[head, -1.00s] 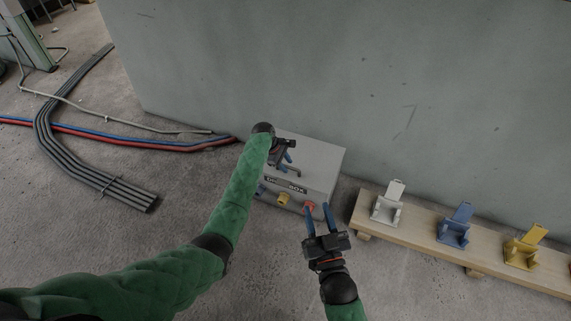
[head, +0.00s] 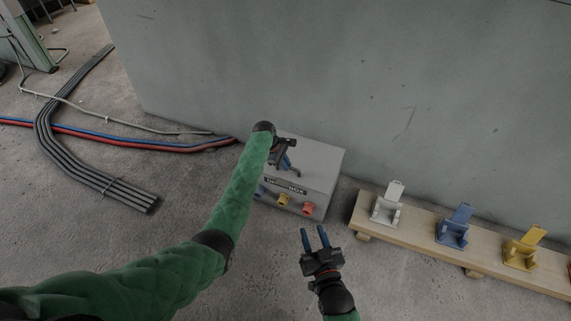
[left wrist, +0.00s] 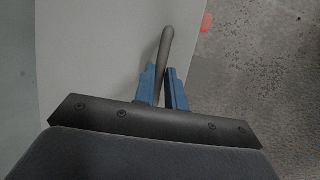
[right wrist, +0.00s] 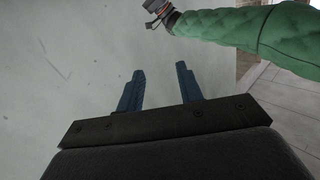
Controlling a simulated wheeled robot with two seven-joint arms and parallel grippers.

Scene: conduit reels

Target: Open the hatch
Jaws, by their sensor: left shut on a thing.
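A grey box (head: 319,163) with a dark label reading partly "BOX" stands on the floor against the wall. Its flat top, the likely hatch, carries a grey bar handle (left wrist: 165,48), seen in the left wrist view. My left gripper (head: 291,160) is at the top of the box, its blue fingers shut on the handle; it also shows in the left wrist view (left wrist: 166,84). The handle is partly hidden by the gripper in the head view. My right gripper (head: 315,232) is open and empty over the floor in front of the box; its fingers show apart in the right wrist view (right wrist: 160,82).
Blue, yellow and red fittings (head: 308,209) stick out of the box front. A wooden plank (head: 420,229) to the right carries white, blue and yellow holders (head: 453,231). Grey conduits (head: 84,158) and red and blue cables lie at left. Floor in front is clear.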

